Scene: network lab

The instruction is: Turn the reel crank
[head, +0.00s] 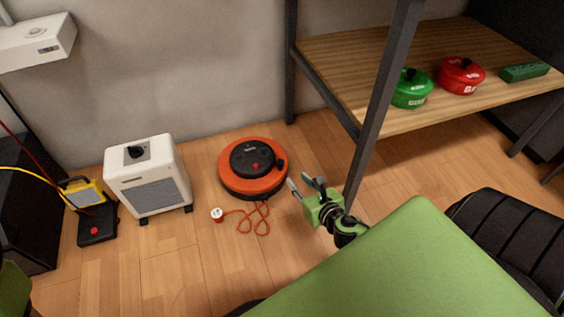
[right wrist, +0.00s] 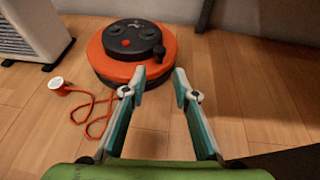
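The cable reel (head: 230,182) lies flat on the wooden floor, an orange drum with a black top that has a red button. Its crank, a small black knob (head: 280,163), stands at the right side of the top; the knob also shows in the right wrist view (right wrist: 159,50). My right gripper (head: 305,184) is open and empty, to the right of the reel and apart from it. In the right wrist view its two fingers (right wrist: 157,82) point toward the reel (right wrist: 107,66). My left gripper is not in view; only a bit of green shows at the lower left edge.
An orange cord with a white plug (head: 217,214) lies in front of the reel. A white heater (head: 150,180) stands left of it.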

